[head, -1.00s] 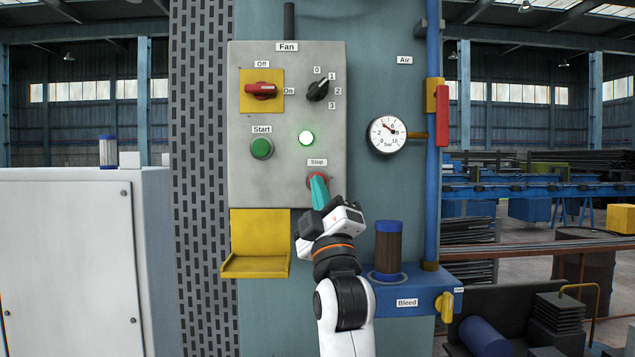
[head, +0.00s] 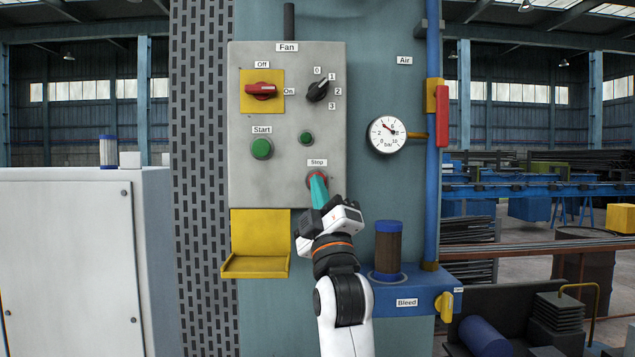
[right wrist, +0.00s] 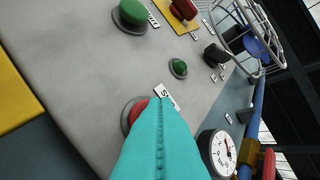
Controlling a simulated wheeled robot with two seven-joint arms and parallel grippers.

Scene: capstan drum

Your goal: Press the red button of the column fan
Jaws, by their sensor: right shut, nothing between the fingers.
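The grey fan control box (head: 240,180) is on the column, labelled "Fan". Its red Stop button (head: 312,174) is at the lower right, mostly hidden behind my right gripper (head: 318,178). The button's red edge (right wrist: 136,112) shows in the right wrist view beside the teal fingers (right wrist: 158,110). My right gripper is shut and empty, and its fingertips are at the button, seemingly touching it. The indicator lamp (head: 306,138) above is dark green, unlit. The green Start button (head: 262,149) is to the left. My left gripper is not in view.
A red rotary switch (head: 261,91) on a yellow plate and a black selector (head: 318,91) are higher on the box. A pressure gauge (head: 388,136) and blue pipe (head: 433,200) are to the right. A yellow tray (head: 255,266) sits below left, a filter cylinder (head: 388,250) below right.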

